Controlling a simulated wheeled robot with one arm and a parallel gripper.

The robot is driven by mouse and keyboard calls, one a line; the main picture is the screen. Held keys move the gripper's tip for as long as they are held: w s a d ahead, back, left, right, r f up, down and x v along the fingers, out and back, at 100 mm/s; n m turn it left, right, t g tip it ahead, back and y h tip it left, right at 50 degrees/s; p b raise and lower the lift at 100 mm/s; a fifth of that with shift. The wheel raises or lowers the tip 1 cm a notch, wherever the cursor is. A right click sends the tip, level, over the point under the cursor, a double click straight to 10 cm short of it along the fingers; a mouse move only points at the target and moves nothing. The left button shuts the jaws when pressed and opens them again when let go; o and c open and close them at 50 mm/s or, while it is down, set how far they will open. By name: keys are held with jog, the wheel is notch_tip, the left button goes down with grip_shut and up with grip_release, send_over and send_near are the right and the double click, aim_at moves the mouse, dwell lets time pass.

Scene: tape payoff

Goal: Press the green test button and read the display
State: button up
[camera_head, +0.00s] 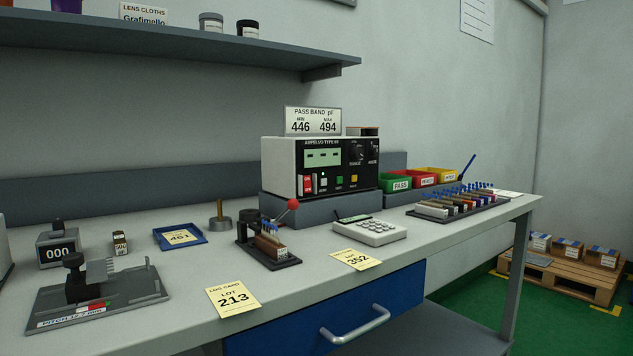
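The test meter (322,167) stands on a grey riser at the back of the bench. Its front panel is black. A sign (313,121) on top of the meter reads pass band pF, min 446, max 494. My gripper is not in view, and nothing is touching the button.
In front of the meter are a fixture with a red-knobbed lever (293,204), a calculator-like keypad (369,231) and yellow cards. Coloured bins (401,182) and a component rack (462,202) stand right. A shelf (190,45) overhangs the left. Green floor at right leads to a pallet (565,272).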

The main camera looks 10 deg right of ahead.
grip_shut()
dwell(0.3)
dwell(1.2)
